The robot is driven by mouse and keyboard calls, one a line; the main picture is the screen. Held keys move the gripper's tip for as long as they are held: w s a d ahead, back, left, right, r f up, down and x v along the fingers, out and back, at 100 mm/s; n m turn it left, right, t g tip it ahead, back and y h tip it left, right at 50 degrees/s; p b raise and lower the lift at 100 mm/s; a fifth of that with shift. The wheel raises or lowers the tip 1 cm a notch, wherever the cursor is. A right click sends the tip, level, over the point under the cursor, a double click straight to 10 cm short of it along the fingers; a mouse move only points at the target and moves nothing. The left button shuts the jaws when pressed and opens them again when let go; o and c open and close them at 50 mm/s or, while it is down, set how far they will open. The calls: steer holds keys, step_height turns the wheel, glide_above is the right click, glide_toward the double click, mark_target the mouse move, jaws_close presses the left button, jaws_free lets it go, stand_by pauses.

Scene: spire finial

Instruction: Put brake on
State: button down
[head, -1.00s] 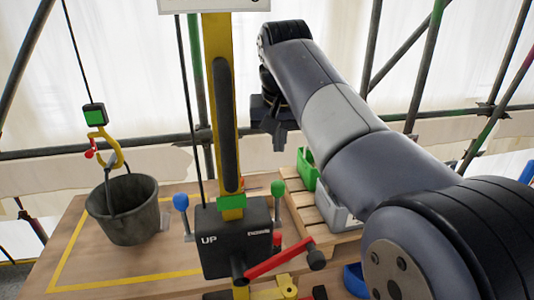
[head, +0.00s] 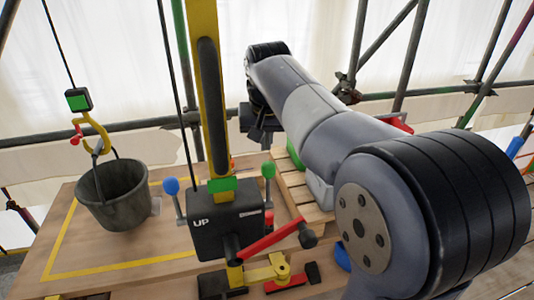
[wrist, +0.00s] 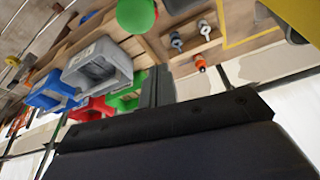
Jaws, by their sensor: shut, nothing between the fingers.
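The black winch box (head: 228,232) is marked UP and stands on the yellow mast (head: 205,60). A lever with a blue ball knob (head: 171,186) rises at its left, one with a green ball knob (head: 268,169) at its right. I cannot tell which is the brake. A red crank handle (head: 268,243) is at its front. My gripper (head: 262,142) is shut and empty, apparently beyond and above the green knob. In the wrist view the green knob (wrist: 136,14) is large at the top edge, apart from my fingers (wrist: 158,88).
A dark bucket (head: 115,197) hangs from a yellow hook (head: 95,132) at the left. A pallet (head: 305,203) stands behind the winch. Grey (wrist: 98,65), blue (wrist: 50,92) and green (wrist: 128,98) bins show in the wrist view. Scaffold tubes cross behind.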

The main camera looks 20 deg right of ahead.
mark_target(268, 186)
steer(key=s, duration=0.1)
steer(key=s+f, duration=0.1)
steer(key=s+p, duration=0.1)
steer(key=shift+s+a+f, duration=0.2)
steer(key=shift+a+f, duration=0.15)
steer(key=shift+s+f+b, duration=0.1)
steer(key=shift+s+b, duration=0.05)
steer(key=shift+b, duration=0.35)
